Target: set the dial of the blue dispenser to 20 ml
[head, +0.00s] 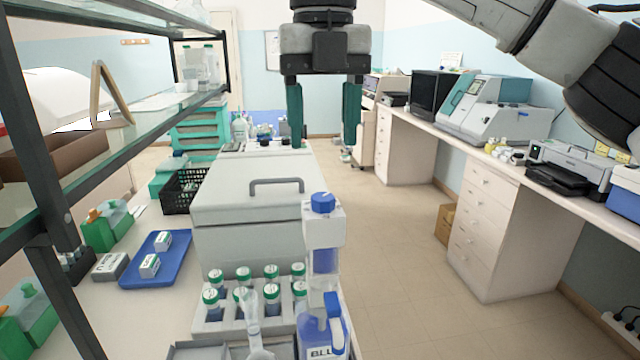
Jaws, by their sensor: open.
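The blue dispenser (322,262) stands upright at the bench's right edge. It has a round blue knob (323,202) on top, a white and clear column, and a blue bottle part below with a label partly reading "BLU". I cannot read any dial setting or scale from here. My gripper (324,146) hangs at the top centre, its two teal fingers pointing down and spread wide with nothing between them. In the picture it is above the dispenser's knob and apart from it.
A rack of green-capped bottles (214,323) stands left of the dispenser, with a clear glass vessel (254,325) in front. A large grey box with a handle (212,201) is behind. A blue tray (151,271) lies left. A glass shelf (150,107) overhangs the left side.

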